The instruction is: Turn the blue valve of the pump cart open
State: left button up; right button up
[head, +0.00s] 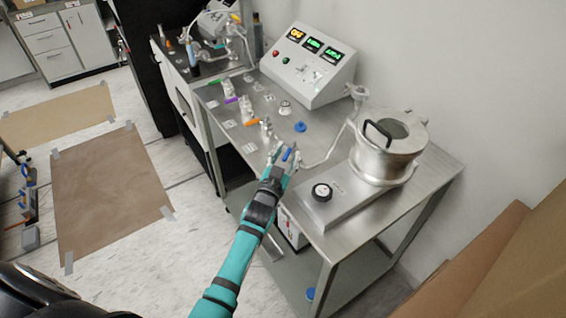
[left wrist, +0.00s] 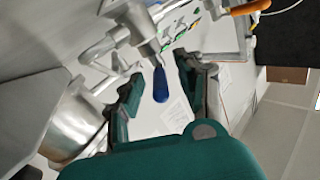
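The pump cart (head: 330,240) is a steel table with a row of valves along its left edge. The blue valve handle (head: 287,154) is nearest to me, at the front end of that row. My left gripper (head: 282,163) is at the blue valve and partly covers it. In the left wrist view, the blue handle (left wrist: 160,86) points back between the two spread fingers of my left gripper (left wrist: 158,74). Gaps show on both sides, so the gripper is open and not closed on the handle. My right gripper is not in view.
Orange (head: 251,122), purple (head: 231,99) and green (head: 215,82) valve handles line the same edge. A control box (head: 308,65) with lit displays stands behind.

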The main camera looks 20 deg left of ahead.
pick_arm(q)
jog(key=s, duration=1.1)
jog(key=shift+s+d, duration=0.3)
jog(key=shift+s, duration=0.1)
